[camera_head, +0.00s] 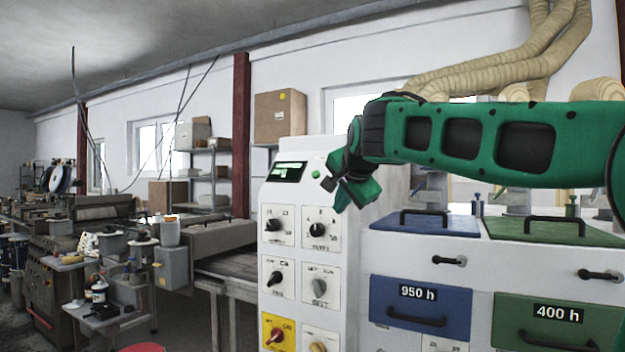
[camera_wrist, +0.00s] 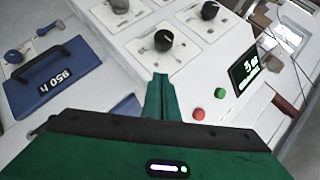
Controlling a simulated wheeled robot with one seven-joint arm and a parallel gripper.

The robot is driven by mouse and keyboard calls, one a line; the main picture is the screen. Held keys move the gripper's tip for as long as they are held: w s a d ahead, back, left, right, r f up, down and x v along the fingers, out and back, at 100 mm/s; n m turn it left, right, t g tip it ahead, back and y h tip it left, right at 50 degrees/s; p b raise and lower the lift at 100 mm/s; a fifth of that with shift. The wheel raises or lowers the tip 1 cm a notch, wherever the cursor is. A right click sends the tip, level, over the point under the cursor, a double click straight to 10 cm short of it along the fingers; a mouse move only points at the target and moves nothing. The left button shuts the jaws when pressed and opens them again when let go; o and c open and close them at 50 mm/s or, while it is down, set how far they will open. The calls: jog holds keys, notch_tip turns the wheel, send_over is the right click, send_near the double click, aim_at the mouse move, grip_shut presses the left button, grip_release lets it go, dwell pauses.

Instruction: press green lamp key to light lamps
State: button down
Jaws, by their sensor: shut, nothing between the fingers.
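The green round key (camera_head: 315,174) is on the upper front of the white control cabinet (camera_head: 349,262), just right of a small dark display (camera_head: 287,172). In the wrist view the green key (camera_wrist: 219,93) sits between the display (camera_wrist: 245,72) and a red round key (camera_wrist: 198,113). The red key does not show in the head view, where my gripper covers that area. My gripper (camera_head: 328,184) is shut and empty in front of the panel, right of the green key. In the wrist view its closed fingertips (camera_wrist: 160,78) appear left of both keys. I cannot tell whether the fingertips touch the panel.
Several rotary knobs, such as a black knob (camera_head: 317,230), sit below on the panel. A blue drawer (camera_head: 420,306) and a green drawer (camera_head: 545,318) are to the right. A conveyor (camera_head: 229,265) and cluttered machines are to the left.

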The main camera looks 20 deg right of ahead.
aim_at(316, 174)
jog(key=w+a+r+m+t, duration=0.1)
jog(key=w+a+r, duration=0.1)
jog(key=r, duration=0.3)
jog(key=w+a+r+m+t, duration=0.1)
jog(key=w+a+r, duration=0.1)
jog(key=r, duration=0.3)
jog(key=w+a+r+m+t+y, duration=0.1)
jog(key=w+a+r+t, duration=0.1)
jog(key=a+r, duration=0.2)
jog(key=shift+w+a+r, duration=0.2)
jog(key=shift+a+r, duration=0.05)
jog(key=shift+r, duration=0.45)
jog(key=shift+d, duration=0.1)
jog(key=w+d+f, duration=0.4)
jog(key=d+f, duration=0.1)
jog(key=shift+w+f, duration=0.2)
jog(key=shift+f, duration=0.05)
jog(key=shift+w+d+f, duration=0.1)
jog(key=shift+d, duration=0.1)
dwell(1.0)
jog(key=shift+d, duration=0.15)
jog(key=shift+w+d+f, duration=0.3)
jog(key=shift+f, duration=0.1)
dwell(1.2)
jog(key=shift+s+a+r, duration=0.45)
jog(key=shift+a+r, duration=0.1)
jog(key=shift+a, duration=0.05)
